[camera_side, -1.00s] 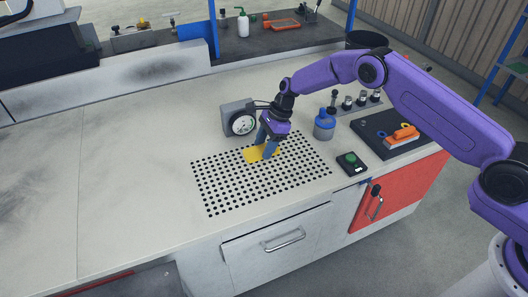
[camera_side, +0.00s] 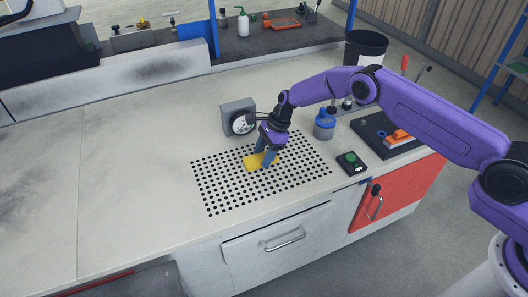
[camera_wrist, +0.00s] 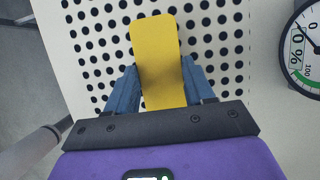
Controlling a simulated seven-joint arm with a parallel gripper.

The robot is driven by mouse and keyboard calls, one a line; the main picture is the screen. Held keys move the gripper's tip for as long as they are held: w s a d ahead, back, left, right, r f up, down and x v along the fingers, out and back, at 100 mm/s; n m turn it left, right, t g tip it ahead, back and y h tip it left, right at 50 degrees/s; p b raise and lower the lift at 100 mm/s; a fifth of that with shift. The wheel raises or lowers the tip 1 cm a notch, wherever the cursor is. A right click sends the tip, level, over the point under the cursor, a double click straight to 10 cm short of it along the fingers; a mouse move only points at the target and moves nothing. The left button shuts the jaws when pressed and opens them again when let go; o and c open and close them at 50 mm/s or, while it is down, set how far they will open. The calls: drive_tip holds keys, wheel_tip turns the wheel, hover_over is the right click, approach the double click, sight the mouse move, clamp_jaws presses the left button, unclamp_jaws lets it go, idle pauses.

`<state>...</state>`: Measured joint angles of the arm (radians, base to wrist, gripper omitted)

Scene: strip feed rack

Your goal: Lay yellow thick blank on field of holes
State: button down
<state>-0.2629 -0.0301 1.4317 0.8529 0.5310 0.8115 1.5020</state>
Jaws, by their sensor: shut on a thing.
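The yellow thick blank (camera_side: 253,162) is a flat bar with rounded corners. It is over the field of holes (camera_side: 225,188), a grid of black holes in the pale bench top, near its back part. My gripper (camera_side: 266,156) is shut on the blank, with its blue fingers on either side. In the wrist view the blank (camera_wrist: 158,50) points away from my gripper (camera_wrist: 160,85), and its near end is hidden by the gripper body. Holes show around it on the left, right and far side. I cannot tell whether its underside touches the surface.
A dial gauge (camera_side: 239,118) stands close behind my gripper. A blue-topped container (camera_side: 324,124) and a black box with a green button (camera_side: 351,162) are to the right, with a dark tray (camera_side: 375,130) beyond. The bench on the left is clear.

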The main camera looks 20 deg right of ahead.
drive_tip(key=shift+f, duration=0.15)
drive_tip(key=shift+c, duration=2.1)
unclamp_jaws()
drive_tip(key=shift+r, duration=0.6)
drive_tip(key=v, duration=1.2)
